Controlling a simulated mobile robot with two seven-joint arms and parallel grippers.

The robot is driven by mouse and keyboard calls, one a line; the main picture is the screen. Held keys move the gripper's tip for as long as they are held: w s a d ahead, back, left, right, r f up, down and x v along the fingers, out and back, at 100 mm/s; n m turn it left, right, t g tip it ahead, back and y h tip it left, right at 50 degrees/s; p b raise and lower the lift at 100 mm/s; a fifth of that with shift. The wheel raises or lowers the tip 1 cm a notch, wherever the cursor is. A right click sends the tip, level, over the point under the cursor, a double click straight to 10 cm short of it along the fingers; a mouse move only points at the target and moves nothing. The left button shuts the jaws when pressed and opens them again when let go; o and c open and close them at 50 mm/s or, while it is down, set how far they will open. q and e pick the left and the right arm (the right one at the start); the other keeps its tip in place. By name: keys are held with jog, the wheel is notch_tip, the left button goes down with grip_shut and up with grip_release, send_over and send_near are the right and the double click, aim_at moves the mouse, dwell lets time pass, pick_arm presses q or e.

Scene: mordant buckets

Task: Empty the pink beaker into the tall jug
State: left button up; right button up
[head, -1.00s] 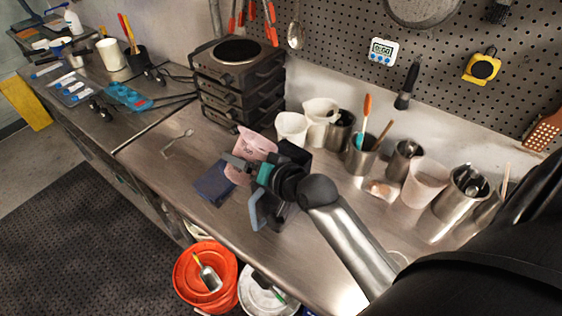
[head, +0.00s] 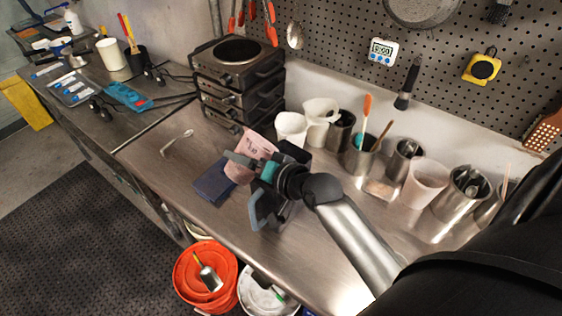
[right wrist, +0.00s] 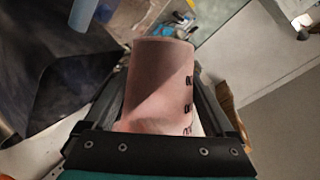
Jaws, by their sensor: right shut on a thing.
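The pink beaker (head: 258,146) is held tilted above the counter in the head view. My right gripper (head: 245,162) is shut on it, and the beaker also fills the middle of the right wrist view (right wrist: 160,85), with dark marks on its side. Its contents do not show. Two white vessels, one a jug with a spout (head: 319,112) and one beside it (head: 291,128), stand behind the gripper, apart from the beaker. I cannot tell which vessel is the tall jug. A grey-blue handle-like piece (head: 258,212) shows below my wrist, partly hidden. My left gripper is out of view.
A dark blue folded mat (head: 213,184) lies below the beaker. A stack of hot plates (head: 238,90) stands behind it. Metal pots with tools and a translucent beaker (head: 427,178) stand to the right. An orange bucket (head: 190,278) is on the floor.

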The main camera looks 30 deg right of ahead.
jog(key=shift+a+r, duration=0.1)
jog(key=shift+r, duration=0.15)
jog(key=shift+m, duration=0.3)
jog(key=shift+r, duration=0.25)
jog(key=shift+f+y+b, duration=0.15)
jog(key=shift+y+b, duration=0.15)
jog(key=shift+m, duration=0.3)
jog(key=shift+b, duration=0.4)
jog(key=shift+f+m+b, duration=0.1)
jog(key=shift+m+b, duration=0.2)
jog(key=shift+b, duration=0.05)
